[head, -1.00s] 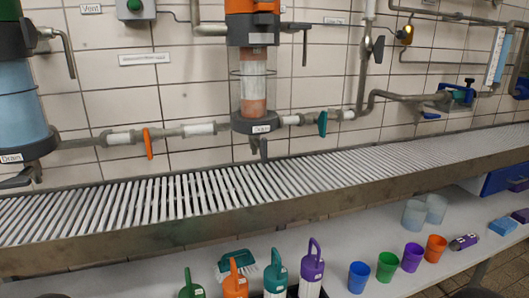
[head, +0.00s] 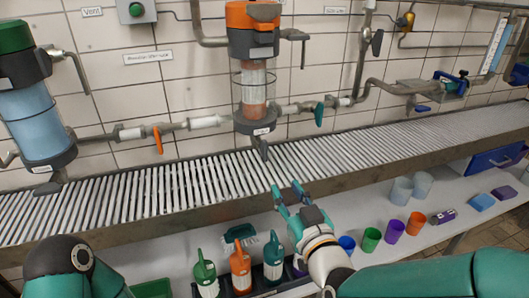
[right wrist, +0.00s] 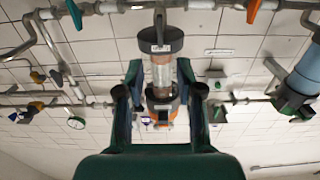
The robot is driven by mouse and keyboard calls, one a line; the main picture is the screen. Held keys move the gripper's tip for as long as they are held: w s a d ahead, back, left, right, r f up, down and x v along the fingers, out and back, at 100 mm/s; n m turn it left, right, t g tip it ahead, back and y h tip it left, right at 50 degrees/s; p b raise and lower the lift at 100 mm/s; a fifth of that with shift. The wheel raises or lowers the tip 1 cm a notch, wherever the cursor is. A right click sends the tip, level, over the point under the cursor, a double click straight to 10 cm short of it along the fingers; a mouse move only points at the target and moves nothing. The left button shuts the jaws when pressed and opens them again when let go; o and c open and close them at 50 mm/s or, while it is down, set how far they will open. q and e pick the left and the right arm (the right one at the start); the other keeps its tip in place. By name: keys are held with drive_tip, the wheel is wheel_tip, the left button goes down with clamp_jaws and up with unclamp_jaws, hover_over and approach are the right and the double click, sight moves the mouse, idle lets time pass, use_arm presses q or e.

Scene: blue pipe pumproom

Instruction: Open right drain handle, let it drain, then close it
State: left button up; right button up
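The right filter (head: 255,85), with an orange top and clear body, hangs on the tiled wall. Its drain handle (head: 261,148) is a dark grey lever below the base, pointing down. My right gripper (head: 289,190) is open and empty, in front of the grate's front edge, below and right of the handle and apart from it. In the right wrist view the filter (right wrist: 162,70) appears upside down between the open fingers (right wrist: 160,78), at a distance, with the drain handle (right wrist: 160,18) at the top. My left gripper is not in view; only my left arm shows at lower left.
A blue-bodied left filter (head: 38,110) hangs at the left. An orange valve handle (head: 158,140) and a teal one (head: 319,114) sit on the pipe. A slatted grate (head: 180,190) runs below. Jugs (head: 240,270) and cups (head: 394,232) stand on the lower shelf.

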sight(266, 156)
drive_tip(key=x, duration=1.4)
drive_tip(key=shift+w+a+f+p, duration=0.1)
drive_tip(key=shift+w+f+p, duration=0.05)
drive_tip(key=shift+w+p, duration=0.25)
drive_tip(key=shift+s, duration=0.1)
